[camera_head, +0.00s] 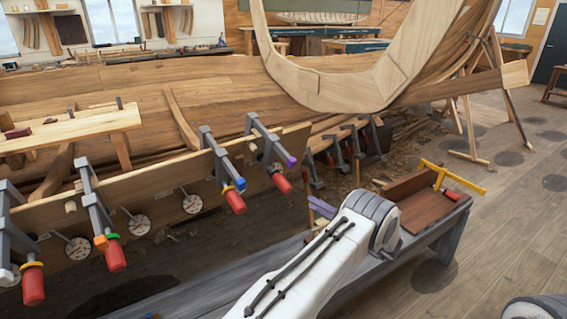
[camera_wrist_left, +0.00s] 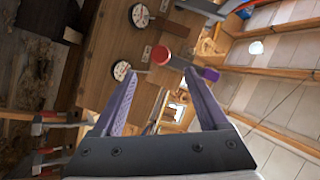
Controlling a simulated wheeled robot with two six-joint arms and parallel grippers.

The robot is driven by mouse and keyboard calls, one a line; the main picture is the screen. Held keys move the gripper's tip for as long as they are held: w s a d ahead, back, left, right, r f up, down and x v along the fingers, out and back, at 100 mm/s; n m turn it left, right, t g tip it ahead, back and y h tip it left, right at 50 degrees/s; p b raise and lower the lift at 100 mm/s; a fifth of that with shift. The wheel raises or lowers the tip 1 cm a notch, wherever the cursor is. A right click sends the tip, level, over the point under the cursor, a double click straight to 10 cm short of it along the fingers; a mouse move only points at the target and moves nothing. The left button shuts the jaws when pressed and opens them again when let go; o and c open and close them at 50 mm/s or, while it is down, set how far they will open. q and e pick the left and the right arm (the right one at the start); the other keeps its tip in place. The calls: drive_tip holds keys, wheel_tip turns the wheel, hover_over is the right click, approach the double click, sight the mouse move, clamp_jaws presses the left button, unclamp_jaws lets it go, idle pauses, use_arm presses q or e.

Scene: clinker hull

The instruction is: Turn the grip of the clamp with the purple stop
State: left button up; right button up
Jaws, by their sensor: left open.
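The clamp with the purple stop (camera_head: 268,146) is the rightmost of the clamps on the hull plank in the head view. Its purple stop (camera_head: 290,161) sits above its red grip (camera_head: 282,184), which hangs down tilted. In the left wrist view the red grip (camera_wrist_left: 160,56) faces the camera, with the purple stop (camera_wrist_left: 210,74) to its right. My left gripper (camera_wrist_left: 162,75) is open, its fingers pointing toward the grip, which shows just beyond the fingertips. I see no contact. In the head view my white left arm hides most of that gripper. My right gripper is not seen.
Dial gauges (camera_head: 192,204) sit between. A grey bench (camera_head: 445,235) carries a wooden box and a yellow tool (camera_head: 450,178).

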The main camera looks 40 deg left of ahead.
sight(289, 190)
use_arm(q)
drive_tip(key=shift+r, duration=0.1)
idle(0.3)
drive_tip(key=a+n+t+h+p, duration=0.1)
drive_tip(key=a+n+t+p, duration=0.1)
drive_tip(key=a+n, duration=0.1)
drive_tip(key=a+r+n+t+h+p, duration=0.1)
drive_tip(key=a+n+t+p, duration=0.1)
drive_tip(key=a, duration=0.3)
drive_tip(key=a+r+n+t+p, duration=0.1)
drive_tip(key=a+n+t+p, duration=0.1)
drive_tip(key=a+n, duration=0.1)
drive_tip(key=shift+s+a+n+h, duration=0.15)
drive_tip(key=shift+a+n+h, duration=0.2)
drive_tip(key=shift+a, duration=0.2)
clamp_jaws()
idle(0.4)
